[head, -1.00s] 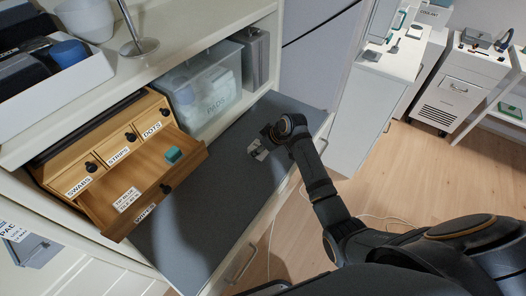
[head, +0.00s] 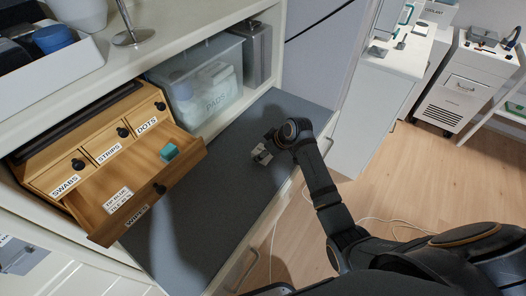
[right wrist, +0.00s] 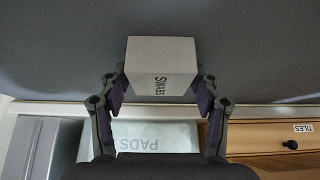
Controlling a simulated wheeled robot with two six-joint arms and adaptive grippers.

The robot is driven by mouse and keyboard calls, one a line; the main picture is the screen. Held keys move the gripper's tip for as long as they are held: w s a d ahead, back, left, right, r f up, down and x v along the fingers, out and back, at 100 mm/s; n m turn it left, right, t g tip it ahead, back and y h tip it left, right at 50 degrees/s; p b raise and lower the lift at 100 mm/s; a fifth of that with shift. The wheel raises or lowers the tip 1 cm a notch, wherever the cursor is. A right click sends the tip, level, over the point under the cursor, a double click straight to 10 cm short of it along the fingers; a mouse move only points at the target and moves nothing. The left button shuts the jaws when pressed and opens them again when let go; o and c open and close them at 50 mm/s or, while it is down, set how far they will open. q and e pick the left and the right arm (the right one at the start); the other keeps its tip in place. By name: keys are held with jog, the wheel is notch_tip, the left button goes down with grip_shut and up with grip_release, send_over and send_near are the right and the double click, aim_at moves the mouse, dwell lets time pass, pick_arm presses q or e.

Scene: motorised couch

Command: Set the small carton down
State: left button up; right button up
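The small carton (right wrist: 160,65) is a pale box with "SWABS" printed on it. In the right wrist view it sits between the two fingers of my right gripper (right wrist: 160,92), whose pads press its sides. In the head view the carton (head: 261,153) is a small pale shape at the tip of my right gripper (head: 268,143), over the dark grey mat (head: 215,190). I cannot tell whether its underside touches the mat. My left gripper is not in view.
A wooden drawer unit (head: 85,145) stands left with its lower drawer (head: 105,225) pulled out, holding a teal block (head: 169,152) and a white printed card (head: 118,200). A clear "PADS" bin (head: 205,85) stands behind the mat. The mat between drawer and gripper is clear.

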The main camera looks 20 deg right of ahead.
jog(key=shift+o, duration=0.6)
jog(key=shift+r, duration=0.25)
jog(key=v, duration=1.2)
jog(key=shift+f, duration=0.1)
